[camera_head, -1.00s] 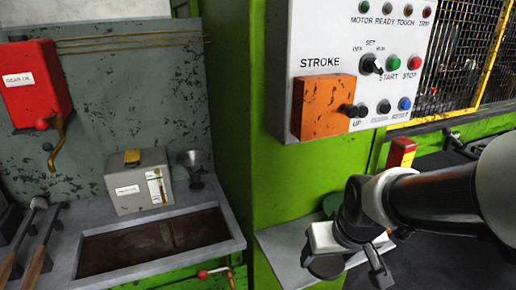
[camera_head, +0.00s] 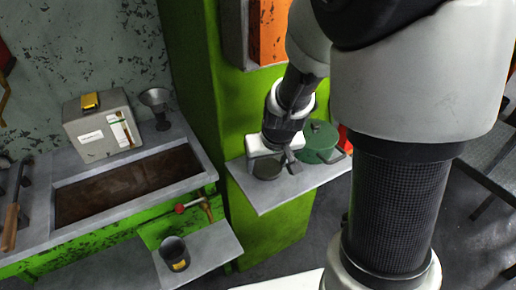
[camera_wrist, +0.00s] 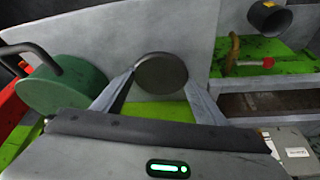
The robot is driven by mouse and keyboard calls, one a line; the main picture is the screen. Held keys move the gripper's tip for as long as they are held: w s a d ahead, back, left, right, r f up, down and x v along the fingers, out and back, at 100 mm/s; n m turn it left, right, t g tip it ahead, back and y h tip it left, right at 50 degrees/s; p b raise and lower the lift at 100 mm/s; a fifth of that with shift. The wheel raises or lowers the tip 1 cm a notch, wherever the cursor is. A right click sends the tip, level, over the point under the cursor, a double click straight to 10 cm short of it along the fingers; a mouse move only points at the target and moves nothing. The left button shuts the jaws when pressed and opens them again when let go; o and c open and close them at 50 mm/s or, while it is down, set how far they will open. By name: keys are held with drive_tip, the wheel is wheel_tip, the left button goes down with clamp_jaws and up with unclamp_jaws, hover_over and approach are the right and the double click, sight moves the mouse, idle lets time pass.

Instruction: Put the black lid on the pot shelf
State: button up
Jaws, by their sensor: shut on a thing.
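The black lid, a round dark disc (camera_head: 266,170), is held in my gripper (camera_head: 276,163) above or on a grey shelf (camera_head: 275,195) fixed to the green press column. Whether the lid touches this shelf I cannot tell. In the wrist view the lid (camera_wrist: 161,72) sits between the two fingertips (camera_wrist: 160,78). A lower, smaller grey shelf (camera_head: 205,252) to the left carries a dark open pot (camera_head: 174,253) with a yellow label. The pot also shows in the wrist view (camera_wrist: 270,17). Which of the two shelves is the pot shelf is not marked.
A green lidded pot (camera_head: 321,141) stands right beside my gripper on the upper shelf, with a red item (camera_head: 345,139) behind it. A trough (camera_head: 130,188), a grey box (camera_head: 102,128) and a red-handled tap (camera_head: 194,205) are left. The lower shelf's right part is bare.

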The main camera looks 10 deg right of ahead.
drive_tip(key=shift+w+a+f, duration=0.1)
drive_tip(key=shift+w+f, duration=0.1)
drive_tip(key=shift+f, duration=0.5)
drive_tip(key=shift+f+b, duration=0.2)
drive_tip(key=shift+b, duration=0.1)
drive_tip(key=o, duration=1.1)
drive_tip(key=shift+c, duration=0.2)
drive_tip(key=shift+r, duration=0.1)
